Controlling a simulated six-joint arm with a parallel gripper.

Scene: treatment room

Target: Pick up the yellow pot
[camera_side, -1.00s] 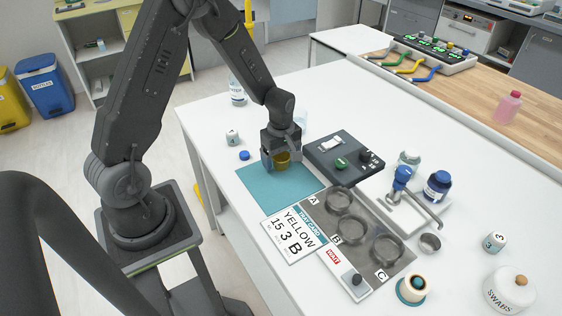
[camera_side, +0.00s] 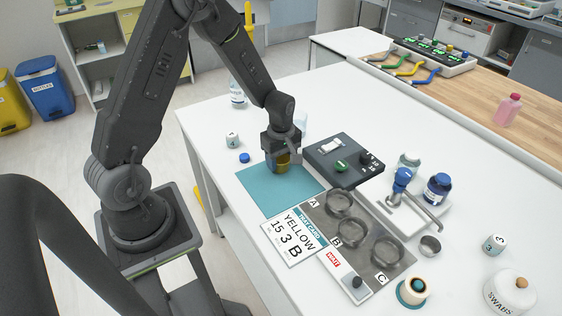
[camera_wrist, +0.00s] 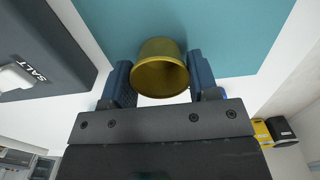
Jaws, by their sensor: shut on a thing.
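The yellow pot (camera_side: 283,160) is at the back corner of the teal mat (camera_side: 272,191), beside the dark box with the green knob. My gripper (camera_side: 278,160) points down at it with a finger on each side. The gripper is shut on the pot. I cannot tell whether the pot's base touches the mat.
A dark box (camera_side: 350,160) with a green knob stands close right of the pot. A tray card (camera_side: 294,234) reading YELLOW 15 3 B lies in front, beside a plate with three rings (camera_side: 340,204). A blue cap (camera_side: 244,157) and a white block (camera_side: 232,140) lie left.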

